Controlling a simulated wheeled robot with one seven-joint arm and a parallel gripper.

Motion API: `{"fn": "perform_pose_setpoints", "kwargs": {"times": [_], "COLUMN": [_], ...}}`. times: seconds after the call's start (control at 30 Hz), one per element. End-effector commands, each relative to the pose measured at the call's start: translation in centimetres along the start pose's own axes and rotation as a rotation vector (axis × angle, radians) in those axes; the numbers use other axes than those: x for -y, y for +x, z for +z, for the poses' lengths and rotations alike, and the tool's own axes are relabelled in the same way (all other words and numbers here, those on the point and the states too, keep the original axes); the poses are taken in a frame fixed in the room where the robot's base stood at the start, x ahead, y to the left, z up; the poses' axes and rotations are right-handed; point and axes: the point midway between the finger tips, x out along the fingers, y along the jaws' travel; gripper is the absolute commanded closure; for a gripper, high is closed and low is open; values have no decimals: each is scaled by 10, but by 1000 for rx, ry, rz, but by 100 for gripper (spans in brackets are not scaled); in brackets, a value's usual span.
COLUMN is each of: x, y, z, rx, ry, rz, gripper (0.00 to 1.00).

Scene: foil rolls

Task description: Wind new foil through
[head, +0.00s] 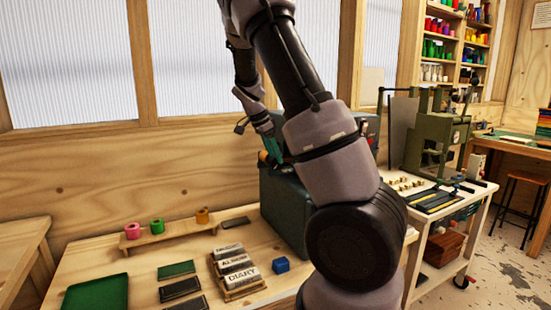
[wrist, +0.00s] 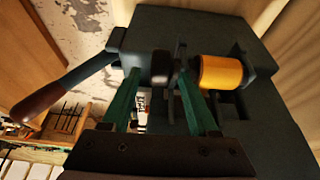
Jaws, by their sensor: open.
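A dark grey-green machine (head: 285,205) stands on the wooden table, partly hidden behind my arm. In the wrist view its casing (wrist: 270,125) carries a gold-orange foil roll (wrist: 220,72), a black round hub (wrist: 162,68) and a lever with a red-brown grip (wrist: 45,100). My gripper (wrist: 158,76) is open, its two green fingers apart with the hub between or just beyond their tips; I cannot tell whether they touch it. In the head view my gripper (head: 271,150) is at the machine's upper left. Pink (head: 133,231), green (head: 157,226) and orange (head: 202,216) rolls stand on a wooden rack.
A cart (head: 481,189) with a green press (head: 437,140) stands to the right.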

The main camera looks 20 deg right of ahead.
Motion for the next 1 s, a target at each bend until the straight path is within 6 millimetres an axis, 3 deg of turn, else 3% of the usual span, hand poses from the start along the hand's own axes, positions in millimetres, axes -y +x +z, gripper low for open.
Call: {"fn": "perform_pose_setpoints", "kwargs": {"times": [0.13,0.43,0.47,0.6,1.0], "x": [0,0,0,0,0], "y": [12,14,14,14,14], "z": [0,0,0,0,-3], "rx": [0,0,0,0,54], "ry": [0,0,0,0,5], "rz": [1,0,0,0,0], "gripper": [40,40,48,100,100]}}
